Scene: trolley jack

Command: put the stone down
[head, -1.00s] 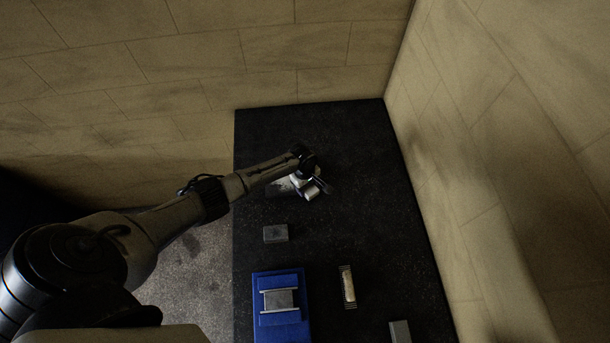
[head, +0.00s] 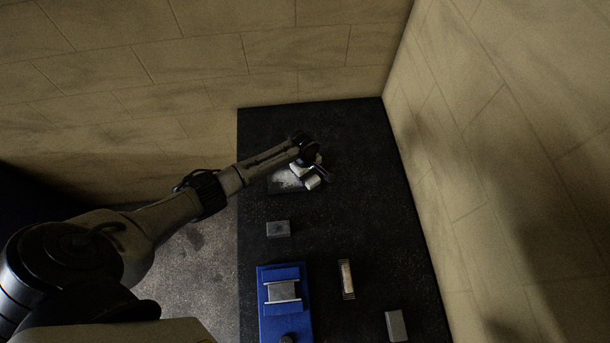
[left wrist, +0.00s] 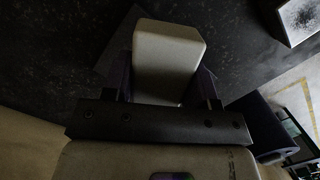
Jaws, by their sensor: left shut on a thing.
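The stone is a pale, rounded-edged block (left wrist: 168,50), which I take to be the thing held. In the left wrist view it sits between the two fingers of my left gripper (left wrist: 162,88). In the head view my left gripper (head: 312,172) is over the far part of the black bench top, with the pale stone (head: 312,183) at its tip. The gripper is shut on the stone. Whether the stone touches the surface under it I cannot tell. My right gripper does not show.
A grey slab with a whitish patch (head: 285,181) lies left of the gripper on the black bench top (head: 370,210). Nearer are a small grey block (head: 278,229), a blue base with a metal piece (head: 270,320), a ribbed pale bar (head: 347,280) and another grey block (head: 396,325). Walls stand behind and right.

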